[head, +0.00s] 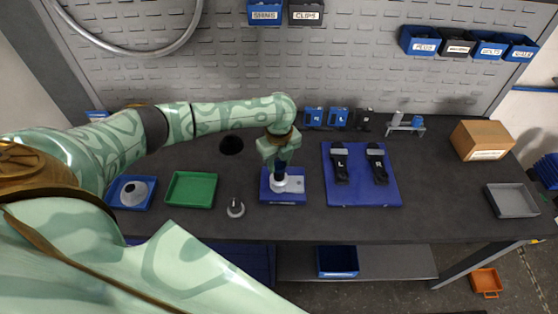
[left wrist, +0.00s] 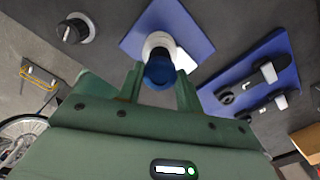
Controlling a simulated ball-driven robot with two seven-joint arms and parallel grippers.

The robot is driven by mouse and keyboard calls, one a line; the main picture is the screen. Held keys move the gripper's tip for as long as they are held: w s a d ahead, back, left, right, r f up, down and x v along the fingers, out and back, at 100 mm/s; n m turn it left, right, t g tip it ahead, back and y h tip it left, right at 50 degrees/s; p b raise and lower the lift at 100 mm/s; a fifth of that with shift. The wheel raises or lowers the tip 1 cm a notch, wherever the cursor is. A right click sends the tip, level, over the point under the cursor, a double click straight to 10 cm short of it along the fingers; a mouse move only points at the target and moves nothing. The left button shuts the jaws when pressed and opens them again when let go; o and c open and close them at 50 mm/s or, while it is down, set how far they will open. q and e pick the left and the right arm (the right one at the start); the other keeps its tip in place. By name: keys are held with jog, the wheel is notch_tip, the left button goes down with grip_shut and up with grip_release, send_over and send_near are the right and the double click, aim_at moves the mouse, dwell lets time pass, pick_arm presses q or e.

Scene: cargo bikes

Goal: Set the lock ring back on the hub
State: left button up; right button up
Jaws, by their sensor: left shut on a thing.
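My left gripper (head: 281,163) points down over a small blue stand (head: 285,199) with a light grey plate on it. It is shut on a dark blue rounded piece (left wrist: 159,73). A pale ring (left wrist: 158,42) shows just beyond that piece, over the stand; it also shows in the head view (head: 279,185). I cannot tell whether piece and ring are joined, or which part is the lock ring or the hub. A grey ring-shaped part with a dark knob (head: 235,208) stands on the bench left of the stand. My right gripper is out of view.
A blue tray (head: 116,202) holding a grey round part and an empty green tray (head: 191,190) lie to the left. A blue mat (head: 365,200) with two black pedals lies right of the stand. A cardboard box (head: 482,140) and grey tray (head: 511,201) are far right.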

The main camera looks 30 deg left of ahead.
aim_at(278, 165)
pick_arm(q)
jog(key=shift+f, duration=0.5)
dwell(0.4)
jog(key=o, duration=1)
jog(key=shift+o, duration=0.2)
notch_tip(278, 165, up, 16)
jog(key=p, duration=0.3)
jog(key=shift+r+p, duration=0.2)
jog(key=shift+p, duration=0.1)
jog(key=shift+s+f, duration=0.1)
